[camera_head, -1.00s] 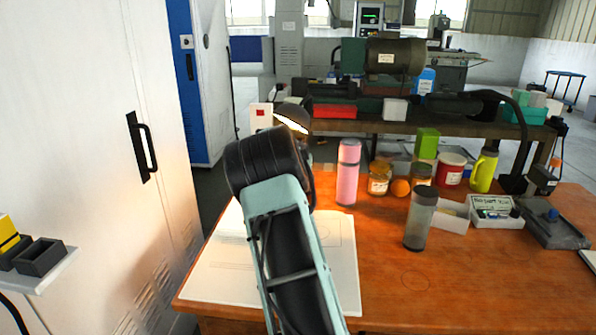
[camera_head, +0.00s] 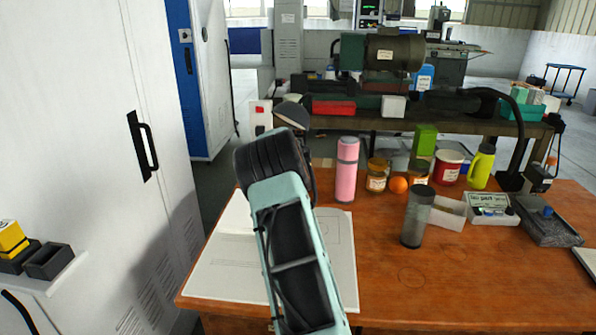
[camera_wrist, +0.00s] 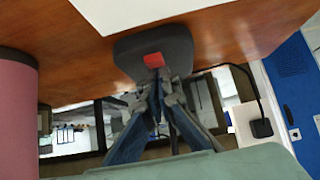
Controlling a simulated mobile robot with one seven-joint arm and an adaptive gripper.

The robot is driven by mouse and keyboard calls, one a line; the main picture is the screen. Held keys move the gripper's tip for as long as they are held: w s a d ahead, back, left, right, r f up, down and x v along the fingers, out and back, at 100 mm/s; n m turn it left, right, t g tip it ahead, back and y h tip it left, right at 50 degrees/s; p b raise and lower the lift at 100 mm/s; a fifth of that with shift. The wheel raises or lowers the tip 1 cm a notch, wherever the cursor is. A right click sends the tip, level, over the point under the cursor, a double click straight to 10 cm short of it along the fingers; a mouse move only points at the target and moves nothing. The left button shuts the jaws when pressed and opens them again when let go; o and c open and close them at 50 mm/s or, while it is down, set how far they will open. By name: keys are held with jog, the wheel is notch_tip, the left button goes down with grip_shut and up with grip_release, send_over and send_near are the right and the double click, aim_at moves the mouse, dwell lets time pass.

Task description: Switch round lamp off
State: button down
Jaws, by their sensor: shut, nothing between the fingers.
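The round lamp's shade (camera_head: 292,115) shows in the head view just past my arm at the back left of the desk. It is dark, with no glow under it. The rest of the lamp is hidden behind my arm there. In the wrist view a dark rounded lamp base (camera_wrist: 190,45) sits on the wooden desk, with a red switch (camera_wrist: 153,60) on it. My gripper (camera_wrist: 156,78) is shut and empty, its fingertips right at the edge of the red switch. I cannot tell whether they touch it. The head view hides my gripper behind the arm.
A pink bottle (camera_head: 346,170) stands close right of my arm, and also shows large in the wrist view (camera_wrist: 16,115). Paper sheets (camera_head: 215,262) lie under the arm. Jars, a grey tumbler (camera_head: 417,216) and boxes stand further right. The desk's front right is bare.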

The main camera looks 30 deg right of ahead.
jog(key=shift+s+f, duration=0.15)
jog(key=shift+f, duration=0.2)
jog(key=shift+w+d+r, duration=0.3)
jog(key=shift+w+d, duration=0.15)
jog(key=shift+w, duration=0.2)
jog(key=shift+r, duration=0.15)
jog(key=shift+r+p, duration=0.35)
jog(key=shift+p, duration=0.05)
notch_tip(320, 180, up, 4)
jog(key=shift+w+r+p, duration=0.1)
jog(key=shift+p, duration=0.7)
jog(key=r+v, duration=0.1)
jog(key=v, duration=0.8)
jog(key=shift+w+d, duration=0.25)
jog(key=shift+w, duration=0.1)
